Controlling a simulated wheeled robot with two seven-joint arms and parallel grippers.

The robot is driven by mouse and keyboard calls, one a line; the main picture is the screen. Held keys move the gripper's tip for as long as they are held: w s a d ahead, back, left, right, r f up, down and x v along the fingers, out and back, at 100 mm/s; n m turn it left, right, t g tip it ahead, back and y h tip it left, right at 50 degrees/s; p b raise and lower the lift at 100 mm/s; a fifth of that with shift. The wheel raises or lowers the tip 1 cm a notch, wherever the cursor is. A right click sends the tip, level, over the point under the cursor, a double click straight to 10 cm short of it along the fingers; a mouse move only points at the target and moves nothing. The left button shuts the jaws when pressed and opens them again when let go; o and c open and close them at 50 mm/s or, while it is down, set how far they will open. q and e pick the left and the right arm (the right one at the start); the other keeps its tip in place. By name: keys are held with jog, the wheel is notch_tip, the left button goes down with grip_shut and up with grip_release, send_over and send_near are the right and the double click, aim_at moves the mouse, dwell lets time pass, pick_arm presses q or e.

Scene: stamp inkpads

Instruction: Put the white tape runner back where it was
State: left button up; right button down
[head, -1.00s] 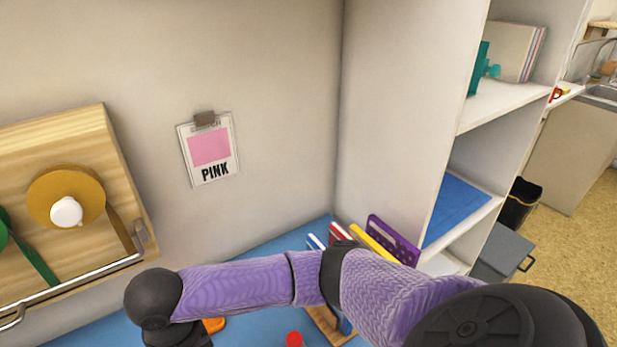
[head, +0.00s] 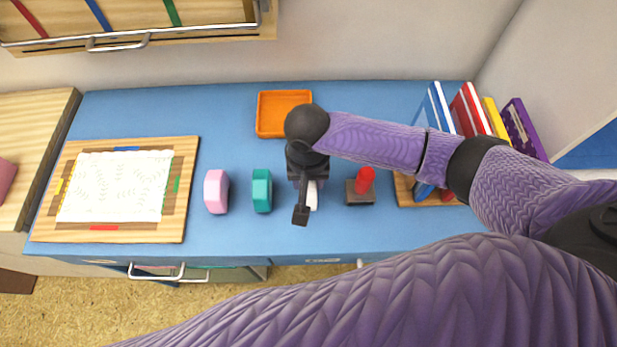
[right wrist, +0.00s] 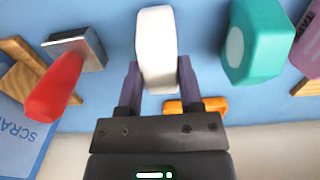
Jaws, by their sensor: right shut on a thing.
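The white tape runner (head: 313,198) shows in the head view beneath my right gripper (head: 306,192), which partly hides it. In the right wrist view the tape runner (right wrist: 157,42) sits between the two fingers of my right gripper (right wrist: 159,72), which is shut on it. It is over the blue counter, in the row between a teal tape runner (head: 262,190) and a red-handled stamp (head: 364,184). I cannot tell whether it touches the counter. My left gripper is not in view.
A pink tape runner (head: 217,191) stands left of the teal one. An orange tray (head: 284,113) lies behind my right gripper. A wooden board (head: 175,222) with white paper is at left. Upright books (head: 468,112) stand at right. The counter in front of the row is clear.

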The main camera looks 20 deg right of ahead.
jog(key=shift+f, duration=0.1)
jog(key=shift+c, duration=1.2)
grip_release()
notch_tip(320, 180, up, 12)
jog(key=p, duration=0.5)
